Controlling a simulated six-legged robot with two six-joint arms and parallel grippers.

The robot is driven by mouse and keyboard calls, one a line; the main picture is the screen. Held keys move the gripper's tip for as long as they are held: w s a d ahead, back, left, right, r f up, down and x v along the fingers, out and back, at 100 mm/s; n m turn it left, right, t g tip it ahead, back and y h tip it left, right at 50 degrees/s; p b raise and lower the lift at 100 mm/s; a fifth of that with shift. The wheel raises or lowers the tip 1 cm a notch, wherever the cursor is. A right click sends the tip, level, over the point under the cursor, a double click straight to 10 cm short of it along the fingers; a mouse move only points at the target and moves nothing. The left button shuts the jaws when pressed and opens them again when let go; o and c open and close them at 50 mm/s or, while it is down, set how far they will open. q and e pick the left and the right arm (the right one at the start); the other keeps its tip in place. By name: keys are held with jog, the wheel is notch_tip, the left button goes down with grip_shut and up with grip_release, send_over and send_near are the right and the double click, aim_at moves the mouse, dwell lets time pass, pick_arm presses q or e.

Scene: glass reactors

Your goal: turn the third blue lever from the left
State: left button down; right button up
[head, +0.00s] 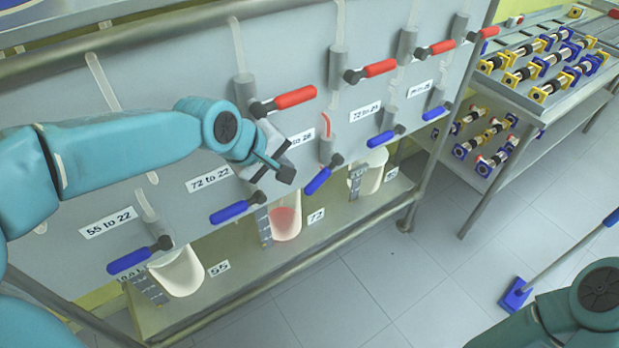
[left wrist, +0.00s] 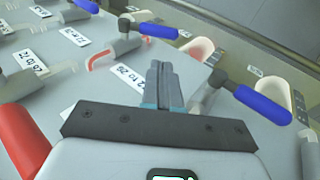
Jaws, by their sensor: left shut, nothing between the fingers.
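Several blue levers run in a slanting row along the grey panel. The third from the left (head: 318,180) lies to the right of my left gripper (head: 287,174) and slants more steeply than the others, its black joint at its upper right end. In the left wrist view this lever (left wrist: 152,31) appears above the fingertips, beside a tube with red in it. My left gripper is shut and empty, its fingers (left wrist: 164,83) in front of the panel, between the second blue lever (head: 238,208) and the third, apparently touching neither. My right gripper is out of view.
Red levers (head: 290,97) sit above the blue row, one close to my left wrist. White cups stand on the shelf below; the one marked 72 (head: 286,222) holds pink liquid. A rack of cylinders (head: 545,55) stands at the right. The tiled floor is mostly open.

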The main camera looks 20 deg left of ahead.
aim_at(315, 181)
pick_arm(q)
jog(key=x, duration=1.3)
jog(key=shift+w, duration=0.1)
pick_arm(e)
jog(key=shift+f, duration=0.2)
